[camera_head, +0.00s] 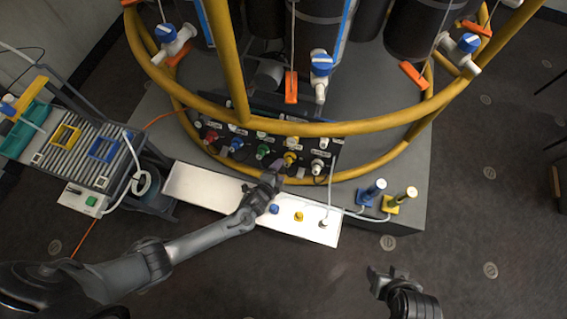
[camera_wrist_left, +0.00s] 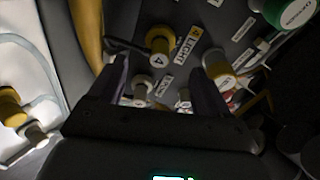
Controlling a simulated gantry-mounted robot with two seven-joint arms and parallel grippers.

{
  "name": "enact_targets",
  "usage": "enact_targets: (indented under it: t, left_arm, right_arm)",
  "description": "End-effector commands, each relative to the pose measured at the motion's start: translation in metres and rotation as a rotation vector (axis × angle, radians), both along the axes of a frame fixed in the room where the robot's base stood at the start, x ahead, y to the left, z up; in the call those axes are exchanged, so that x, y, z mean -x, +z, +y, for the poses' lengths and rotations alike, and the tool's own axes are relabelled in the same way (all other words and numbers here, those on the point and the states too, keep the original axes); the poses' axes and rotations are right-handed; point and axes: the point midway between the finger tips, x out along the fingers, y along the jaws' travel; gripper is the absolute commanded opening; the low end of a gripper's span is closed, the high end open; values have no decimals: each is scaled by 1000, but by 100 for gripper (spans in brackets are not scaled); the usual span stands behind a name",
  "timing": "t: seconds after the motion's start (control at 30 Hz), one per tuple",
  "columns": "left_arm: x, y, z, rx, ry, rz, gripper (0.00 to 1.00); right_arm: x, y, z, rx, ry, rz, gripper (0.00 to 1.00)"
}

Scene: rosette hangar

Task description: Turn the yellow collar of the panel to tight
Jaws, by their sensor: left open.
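The dark panel (camera_head: 225,158) carries a row of coloured connectors under the yellow rail. Its yellow collar (camera_head: 290,158) is right of the green one. In the left wrist view a yellow collar (camera_wrist_left: 160,40) sits beside a "TIGHT" label (camera_wrist_left: 184,45), just beyond the fingertips. My left gripper (camera_head: 276,173) is in front of the panel, just below the yellow collar. In the left wrist view its fingers (camera_wrist_left: 160,75) are spread, with nothing gripped between them. My right gripper (camera_head: 388,272) is low at the right, away from the panel; its jaw opening is unclear.
A yellow rail (camera_head: 330,129) curves above the panel. A white tray (camera_head: 200,185) below it holds a blue cap (camera_head: 274,209) and a yellow cap (camera_head: 299,216). Blue (camera_head: 374,189) and yellow (camera_head: 403,198) fittings stand at the right. A rack (camera_head: 82,150) is at the left.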

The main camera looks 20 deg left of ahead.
Motion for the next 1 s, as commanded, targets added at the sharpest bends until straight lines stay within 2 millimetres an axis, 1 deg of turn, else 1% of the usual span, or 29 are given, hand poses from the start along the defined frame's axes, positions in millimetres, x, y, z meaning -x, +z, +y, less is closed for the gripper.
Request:
enact_targets:
  t: [0.03,0.2,0.77,0.87,0.97,1.0]
  left_arm:
    - [6,5,1,0,0,1,78]
    - [16,10,2,0,0,0,78]
    - [21,9,1,0,0,5,78]
    - [33,2,1,0,-1,23,78]
    - [55,-9,0,5,4,58,78]
    - [67,-14,0,9,12,75,78]
  right_arm:
    - [0,6,0,-1,-1,0,59]
    - [0,10,1,-5,-4,0,59]
    - [0,10,2,-7,-5,0,59]
    - [0,12,1,-5,-4,0,59]
    - [0,15,0,-2,-2,0,59]
    - [0,16,0,-1,-1,0,59]
